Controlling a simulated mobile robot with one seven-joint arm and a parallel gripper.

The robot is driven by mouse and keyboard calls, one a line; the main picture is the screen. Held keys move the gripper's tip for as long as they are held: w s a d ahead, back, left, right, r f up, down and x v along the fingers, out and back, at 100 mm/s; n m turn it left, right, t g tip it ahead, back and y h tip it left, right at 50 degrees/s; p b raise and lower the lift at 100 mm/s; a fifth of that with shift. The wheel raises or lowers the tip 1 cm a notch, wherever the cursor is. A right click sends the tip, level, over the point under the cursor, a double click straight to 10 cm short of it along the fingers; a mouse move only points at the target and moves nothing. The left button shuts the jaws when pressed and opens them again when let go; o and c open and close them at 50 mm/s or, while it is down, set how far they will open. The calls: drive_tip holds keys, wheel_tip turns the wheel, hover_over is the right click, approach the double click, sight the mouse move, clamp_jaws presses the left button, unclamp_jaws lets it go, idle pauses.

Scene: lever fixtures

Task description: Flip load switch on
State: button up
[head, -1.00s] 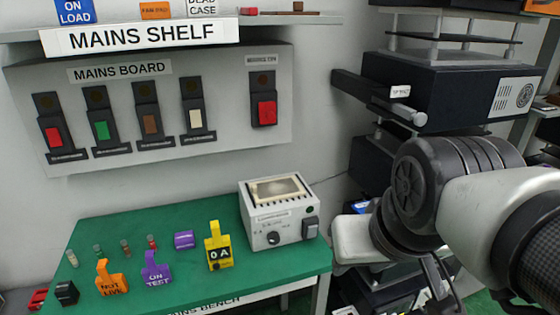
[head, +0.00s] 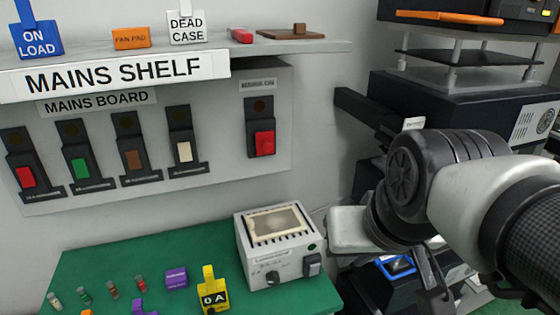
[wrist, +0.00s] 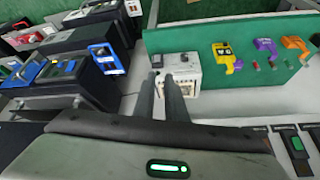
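A white box (head: 275,245) with a meter window on top stands on the green bench. Its front has a dark knob (head: 272,278) and a dark switch (head: 312,265); their lettering is too small to read. The mains board (head: 225,120) holds a row of levers: red (head: 26,178), green (head: 79,169), brown (head: 134,159), cream (head: 184,152), and a separate red one (head: 264,143). Their labels are unreadable, so I cannot tell which is the load switch. My gripper (wrist: 163,80) is open and empty, its narrowly spaced fingers overlapping the white box (wrist: 184,72) in the wrist view.
The green bench (head: 200,245) carries a yellow "0 A" tag (head: 213,295), a purple block (head: 176,277) and several small pegs. The mains shelf (head: 210,62) juts out above the board. Dark equipment racks (head: 460,110) stand at right, beside my arm.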

sight(315, 270)
drive_tip(key=w+f+m+b, duration=0.1)
drive_tip(key=w+f+m, duration=0.1)
drive_tip(key=f, duration=0.1)
drive_tip(key=w+f+m+y+b, duration=0.1)
drive_tip(key=w+f+m, duration=0.1)
drive_tip(key=w+f, duration=0.1)
drive_tip(key=w+f+m+b, duration=0.1)
drive_tip(key=w+f+m, duration=0.1)
drive_tip(key=f+m, duration=0.1)
drive_tip(key=shift+w+a+f+g+b, duration=0.15)
drive_tip(key=shift+f+g+b, duration=0.15)
drive_tip(key=shift+f, duration=0.35)
clamp_jaws()
drive_tip(key=w+d+f+m+b, duration=0.1)
drive_tip(key=w+d+f+m, duration=0.1)
drive_tip(key=f, duration=0.3)
drive_tip(key=w+d+f+m+b, duration=0.1)
drive_tip(key=w+f+m, duration=0.2)
drive_tip(key=f+m, duration=0.2)
drive_tip(key=shift+d+m, duration=0.3)
drive_tip(key=shift+d, duration=0.05)
drive_tip(key=shift+f, duration=0.1)
drive_tip(key=b+x, duration=0.5)
drive_tip(key=x, duration=0.5)
drive_tip(key=shift+s+f+b, duration=0.1)
drive_tip(key=shift+f+b, duration=0.2)
drive_tip(key=w, duration=0.1)
drive_tip(key=w+p, duration=0.1)
drive_tip(key=w+a+r+p, duration=0.1)
drive_tip(key=w, duration=0.1)
